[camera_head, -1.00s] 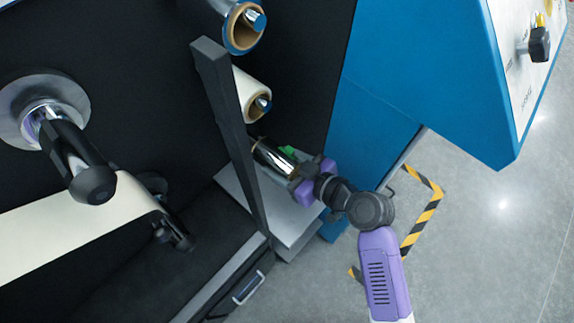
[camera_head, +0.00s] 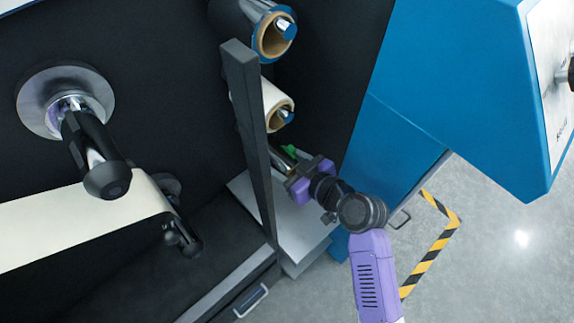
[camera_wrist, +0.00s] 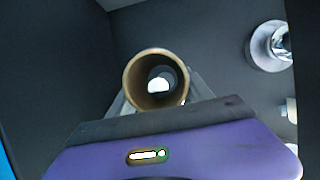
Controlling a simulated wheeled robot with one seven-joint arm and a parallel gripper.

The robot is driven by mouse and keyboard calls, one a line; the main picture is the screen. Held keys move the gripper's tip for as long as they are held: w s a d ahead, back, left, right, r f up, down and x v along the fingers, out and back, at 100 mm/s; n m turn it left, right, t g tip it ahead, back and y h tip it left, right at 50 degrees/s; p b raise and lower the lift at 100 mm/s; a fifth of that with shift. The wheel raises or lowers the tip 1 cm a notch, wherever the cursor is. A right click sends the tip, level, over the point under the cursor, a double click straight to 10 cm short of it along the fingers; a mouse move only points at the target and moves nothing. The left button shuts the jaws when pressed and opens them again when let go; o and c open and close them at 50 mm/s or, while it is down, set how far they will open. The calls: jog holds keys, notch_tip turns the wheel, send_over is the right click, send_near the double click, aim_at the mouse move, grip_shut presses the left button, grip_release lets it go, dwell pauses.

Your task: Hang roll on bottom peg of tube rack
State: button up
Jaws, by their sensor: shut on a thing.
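My gripper (camera_head: 300,182) is shut on a shiny silver roll (camera_head: 281,160), below the two rolls on the tube rack in the head view. In the wrist view the roll's open brown core (camera_wrist: 129,84) faces the camera. Through its bore I see a dark round shape with a bright spot; I cannot tell whether this is the bottom peg. The upper peg (camera_head: 285,27) holds a roll (camera_head: 266,42), and the middle peg (camera_head: 286,117) holds a cream roll (camera_head: 271,98). The bottom peg cannot be made out in the head view. A small green part (camera_head: 290,151) shows beside the held roll.
A dark upright bar (camera_head: 256,150) stands just left of the rolls. A grey ledge (camera_head: 297,230) lies below my gripper. The blue cabinet (camera_head: 400,150) is at the right. A large black spindle (camera_head: 95,160) and cream web (camera_head: 90,222) are at the left.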

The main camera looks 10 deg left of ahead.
aim_at(286, 160)
jog(key=shift+w+a+b, duration=0.45)
jog(key=shift+w+a, duration=0.35)
jog(key=shift+a, duration=0.2)
jog(key=shift+w+a+b, duration=0.4)
jog(key=shift+w+a, duration=0.35)
jog(key=shift+a, duration=0.25)
jog(key=shift+w+a+r, duration=0.2)
jog(key=shift+a+r, duration=0.1)
jog(key=shift+a, duration=0.05)
jog(key=shift+a+b, duration=0.2)
jog(key=shift+b, duration=0.1)
jog(key=o, duration=1.5)
jog(key=shift+s+d, duration=0.3)
jog(key=shift+s, duration=0.25)
jog(key=v, duration=0.7)
jog(key=shift+w+d+f, duration=0.1)
jog(key=shift+d, duration=0.45)
